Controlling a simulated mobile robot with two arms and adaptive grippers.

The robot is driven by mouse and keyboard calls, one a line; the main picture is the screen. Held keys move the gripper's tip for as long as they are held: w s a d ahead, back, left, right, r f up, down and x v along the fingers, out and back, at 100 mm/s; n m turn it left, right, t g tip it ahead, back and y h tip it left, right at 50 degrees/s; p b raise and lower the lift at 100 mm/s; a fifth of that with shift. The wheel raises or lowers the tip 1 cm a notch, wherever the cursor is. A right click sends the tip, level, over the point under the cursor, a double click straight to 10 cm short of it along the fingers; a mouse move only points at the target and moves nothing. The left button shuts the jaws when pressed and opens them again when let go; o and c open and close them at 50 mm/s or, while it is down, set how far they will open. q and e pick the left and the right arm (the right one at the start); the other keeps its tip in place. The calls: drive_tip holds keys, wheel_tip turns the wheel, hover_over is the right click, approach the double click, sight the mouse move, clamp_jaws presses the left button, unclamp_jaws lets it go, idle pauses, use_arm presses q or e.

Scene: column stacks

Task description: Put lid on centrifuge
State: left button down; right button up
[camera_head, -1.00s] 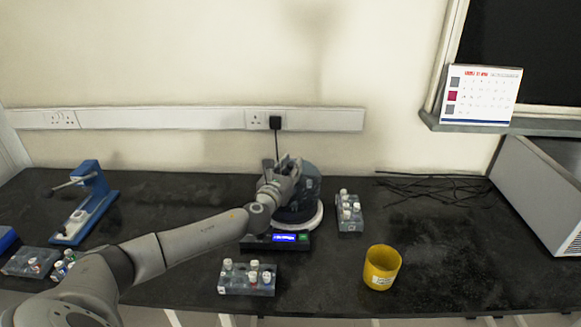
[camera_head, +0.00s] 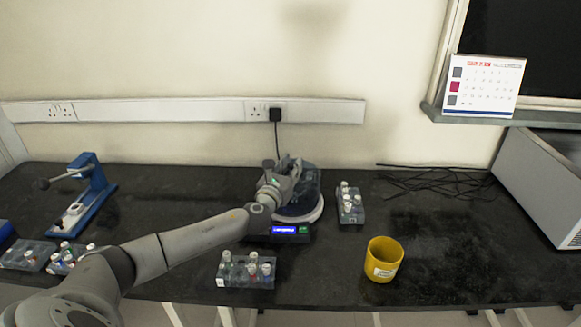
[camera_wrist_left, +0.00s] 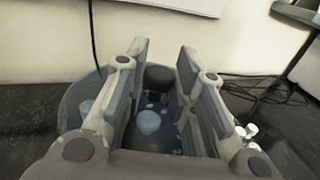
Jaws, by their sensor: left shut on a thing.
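The centrifuge stands at the middle back of the bench in the head view, with a white rim (camera_head: 316,213) and a lit blue display (camera_head: 290,229) at its front. A translucent dark blue lid (camera_head: 313,188) is over it, partly hidden by my left gripper (camera_head: 287,166). In the left wrist view, the lid's black knob (camera_wrist_left: 159,78) is between the two fingers of my left gripper (camera_wrist_left: 158,85), which is shut on the lid. I cannot tell whether the lid is fully seated. My right gripper is not in view.
Tube racks stand in front of the centrifuge (camera_head: 246,272), to its right (camera_head: 350,205) and at the left. A yellow cup (camera_head: 383,260) stands at front right. A blue press-like device (camera_head: 92,195) is at the left, a grey box (camera_head: 540,185) at far right. Black cables (camera_head: 435,182) lie behind.

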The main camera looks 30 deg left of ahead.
use_arm(q)
drive_tip(key=shift+f+b, duration=0.5)
drive_tip(key=shift+f, duration=0.2)
drive_tip(key=shift+f, duration=0.2)
drive_tip(key=c, duration=1.1)
unclamp_jaws()
drive_tip(key=o, duration=0.5)
drive_tip(key=shift+c, duration=0.2)
drive_tip(key=shift+r, duration=0.15)
